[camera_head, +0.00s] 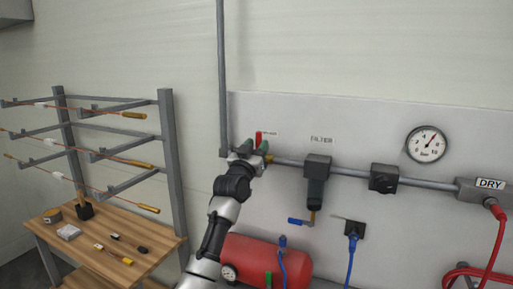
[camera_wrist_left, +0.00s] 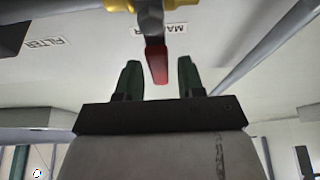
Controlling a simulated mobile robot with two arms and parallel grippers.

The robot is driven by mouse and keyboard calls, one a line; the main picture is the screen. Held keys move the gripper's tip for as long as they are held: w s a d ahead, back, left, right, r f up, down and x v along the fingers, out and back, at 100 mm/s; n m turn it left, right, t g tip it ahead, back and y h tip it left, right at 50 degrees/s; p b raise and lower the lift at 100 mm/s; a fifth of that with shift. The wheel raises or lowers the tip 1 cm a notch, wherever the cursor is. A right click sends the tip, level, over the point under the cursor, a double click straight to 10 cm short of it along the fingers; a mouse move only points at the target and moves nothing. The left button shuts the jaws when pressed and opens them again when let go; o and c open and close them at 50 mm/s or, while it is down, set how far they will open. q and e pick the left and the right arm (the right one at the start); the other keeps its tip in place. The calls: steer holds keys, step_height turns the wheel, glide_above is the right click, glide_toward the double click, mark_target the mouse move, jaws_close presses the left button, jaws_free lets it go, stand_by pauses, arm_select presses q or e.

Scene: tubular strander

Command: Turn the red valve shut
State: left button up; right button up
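In the left wrist view the red handle (camera_wrist_left: 157,66) hangs from a brass valve body (camera_wrist_left: 150,15), which is partly cut off at the top edge. My left gripper (camera_head: 250,150) is at the valve. In the left wrist view its two dark green fingers (camera_wrist_left: 158,78) are apart, with the red handle's end between their tips and a gap on each side. My right gripper is not in view.
To the right along the pipe are a filter (camera_head: 317,165), a black block (camera_head: 384,178) and a round gauge (camera_head: 427,144). A red tank (camera_head: 262,258) is below. At left stand a wooden table (camera_head: 135,268) and a rod rack (camera_head: 172,150).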

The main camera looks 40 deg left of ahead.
arm_select(q)
steer(key=shift+o, duration=0.4)
steer(key=shift+s+f, duration=0.15)
steer(key=shift+s, duration=0.05)
steer(key=b+v, duration=0.4)
steer(key=v, duration=0.6)
steer(key=shift+s, duration=0.2)
